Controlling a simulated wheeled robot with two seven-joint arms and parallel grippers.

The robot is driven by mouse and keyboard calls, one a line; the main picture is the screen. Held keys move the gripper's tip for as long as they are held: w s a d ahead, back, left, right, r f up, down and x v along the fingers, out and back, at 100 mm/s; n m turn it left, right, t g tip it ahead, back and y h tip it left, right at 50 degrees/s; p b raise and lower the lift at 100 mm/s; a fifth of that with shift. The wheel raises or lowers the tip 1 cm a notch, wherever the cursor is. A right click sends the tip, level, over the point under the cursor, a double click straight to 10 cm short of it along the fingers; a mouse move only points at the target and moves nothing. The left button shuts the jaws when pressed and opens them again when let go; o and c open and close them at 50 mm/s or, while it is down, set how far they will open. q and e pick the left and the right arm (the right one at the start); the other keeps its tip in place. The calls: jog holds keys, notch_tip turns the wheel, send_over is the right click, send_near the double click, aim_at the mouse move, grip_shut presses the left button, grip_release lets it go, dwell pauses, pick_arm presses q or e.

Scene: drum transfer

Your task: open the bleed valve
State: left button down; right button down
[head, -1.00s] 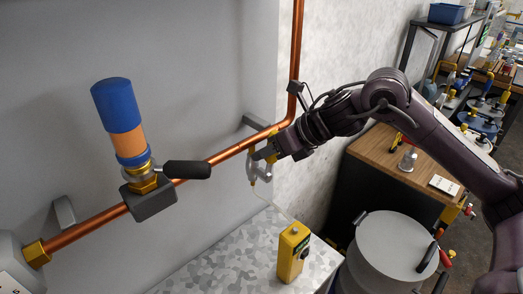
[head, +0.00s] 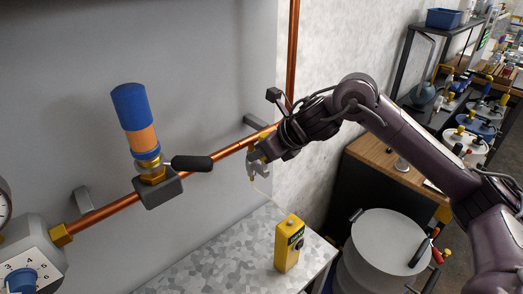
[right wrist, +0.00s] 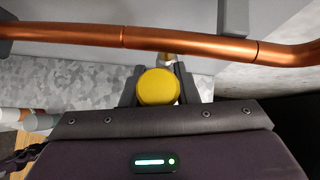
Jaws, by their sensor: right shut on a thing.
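A valve with a brass body (head: 152,172) and a black lever handle (head: 192,163) sits on a dark block on the copper pipe (head: 230,151). A blue and orange cylinder (head: 135,118) stands on it. The lever points right, roughly along the pipe. My right gripper (head: 256,170) is at the pipe's right part, apart from the lever. It is shut on a yellow round-ended piece (right wrist: 157,87), seen between the fingers in the right wrist view. A thin pale cord runs from near the gripper to a yellow box. My left gripper is not in view.
The yellow box (head: 289,244) stands on the speckled surface (head: 225,252). A numbered panel with a blue knob (head: 22,279) is at lower left, below a partly cut gauge (head: 4,205). A grey drum (head: 384,243) stands right. The wall bounds the space behind the pipe.

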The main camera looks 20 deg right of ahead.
jog(key=c, duration=1.1)
grip_release()
jog(key=shift+s, duration=0.1)
jog(key=b+v, duration=0.1)
jog(key=v, duration=0.6)
jog(key=shift+s+d+r+b, duration=0.15)
jog(key=shift+s+r+b, duration=0.1)
jog(key=shift+b, duration=0.1)
